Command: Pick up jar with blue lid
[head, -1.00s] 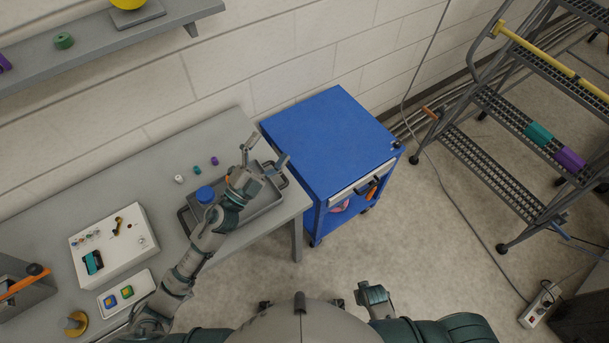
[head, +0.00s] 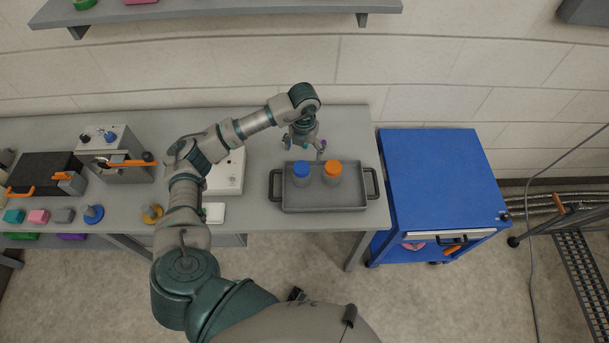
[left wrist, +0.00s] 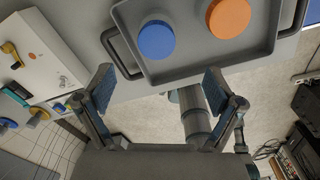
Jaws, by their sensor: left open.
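The jar with the blue lid (head: 301,172) stands upright in a grey tray (head: 325,206) on the bench. A jar with an orange lid (head: 333,172) stands close on its right. My left gripper (head: 304,154) is open and empty, just behind the tray above the bench. In the left wrist view the blue lid (left wrist: 156,39) shows beyond the open fingers (left wrist: 170,92), between them and slightly left of centre, apart from both. The orange lid (left wrist: 229,17) is at the upper right there. My right gripper is not in view.
A white control box (head: 226,172) stands left of the tray. A blue cart (head: 440,185) stands just right of the bench. A shelf (head: 215,12) runs along the wall above. The tray's right side is clear.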

